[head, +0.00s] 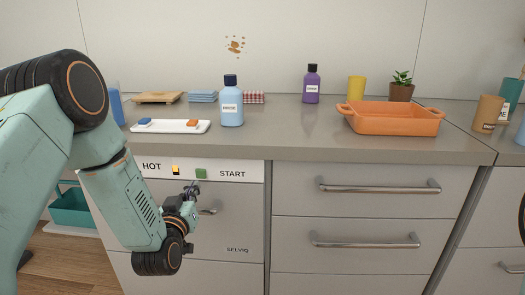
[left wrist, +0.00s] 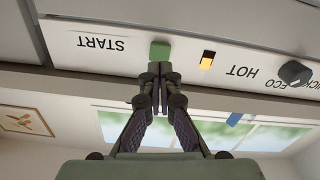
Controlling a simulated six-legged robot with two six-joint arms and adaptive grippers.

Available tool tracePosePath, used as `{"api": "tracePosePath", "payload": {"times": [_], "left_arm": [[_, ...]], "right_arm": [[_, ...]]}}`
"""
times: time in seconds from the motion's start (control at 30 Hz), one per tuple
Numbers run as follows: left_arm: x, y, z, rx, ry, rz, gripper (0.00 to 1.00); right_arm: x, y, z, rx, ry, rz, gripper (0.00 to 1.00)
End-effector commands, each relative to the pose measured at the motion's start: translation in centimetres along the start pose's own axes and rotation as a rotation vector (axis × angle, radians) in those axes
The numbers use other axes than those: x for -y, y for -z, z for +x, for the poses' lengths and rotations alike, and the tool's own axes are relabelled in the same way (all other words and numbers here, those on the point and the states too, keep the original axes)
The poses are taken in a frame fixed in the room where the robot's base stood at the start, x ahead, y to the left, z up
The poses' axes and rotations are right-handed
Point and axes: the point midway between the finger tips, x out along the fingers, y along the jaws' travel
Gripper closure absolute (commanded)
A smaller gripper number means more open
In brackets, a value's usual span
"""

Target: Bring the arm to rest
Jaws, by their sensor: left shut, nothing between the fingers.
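My left gripper (head: 193,189) is in front of the appliance panel (head: 250,174) under the counter, just below the green START button (head: 201,174). It is shut and holds nothing. In the left wrist view the shut fingertips (left wrist: 158,76) overlap the lower edge of the green button (left wrist: 160,50); I cannot tell whether they touch it. An orange and black switch (left wrist: 207,60) sits beside the word HOT, with a dark knob (left wrist: 295,73) further right. My right gripper is not in view.
On the counter (head: 290,145) stand a light blue bottle (head: 232,107), a white tray (head: 150,128), a purple bottle (head: 312,86) and an orange baking dish (head: 395,122). Two drawer handles (head: 380,187) jut out right of the appliance. A teal bin (head: 70,208) is at lower left.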

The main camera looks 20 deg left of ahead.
Motion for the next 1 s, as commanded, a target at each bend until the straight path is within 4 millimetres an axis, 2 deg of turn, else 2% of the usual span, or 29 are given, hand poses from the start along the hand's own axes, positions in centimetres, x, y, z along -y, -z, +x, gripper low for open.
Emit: {"api": "tracePosePath", "payload": {"times": [0.07,0.17,0.27,0.4,0.47,0.57,0.6,0.67,0.7,0.8,0.9,1.0], "left_arm": [[0.0,-0.2,0.0,0.008,0.000,-0.001,1.00],[0.0,-1.8,-0.3,0.079,0.003,-0.004,1.00],[-0.3,-6.0,-2.5,0.269,0.006,-0.008,1.00],[-1.4,-12.9,-8.7,0.584,-0.004,0.016,1.00],[-1.6,-15.4,-11.8,0.711,-0.009,0.032,1.00],[-1.8,-18.8,-17.5,0.911,-0.012,0.064,1.00],[-1.8,-19.8,-19.9,0.988,-0.013,0.080,1.00],[-1.7,-21.2,-23.6,1.104,-0.014,0.104,1.00],[-1.5,-21.9,-26.2,1.179,-0.014,0.122,1.00],[-1.0,-22.9,-32.2,1.348,-0.011,0.168,1.00],[-0.4,-23.1,-37.0,1.474,-0.013,0.215,1.00],[0.0,-23.1,-40.2,1.547,-0.022,0.256,1.00]], "right_arm": [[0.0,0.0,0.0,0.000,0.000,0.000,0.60],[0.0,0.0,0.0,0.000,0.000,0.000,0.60],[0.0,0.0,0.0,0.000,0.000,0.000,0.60],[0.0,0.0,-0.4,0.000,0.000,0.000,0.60],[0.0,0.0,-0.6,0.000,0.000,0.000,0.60],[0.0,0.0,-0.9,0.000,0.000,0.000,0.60],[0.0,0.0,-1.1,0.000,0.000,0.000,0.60],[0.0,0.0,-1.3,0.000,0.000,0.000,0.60],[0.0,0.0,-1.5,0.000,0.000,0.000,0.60],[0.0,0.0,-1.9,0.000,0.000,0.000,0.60],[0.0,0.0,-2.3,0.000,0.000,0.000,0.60],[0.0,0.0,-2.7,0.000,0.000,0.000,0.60]]}}
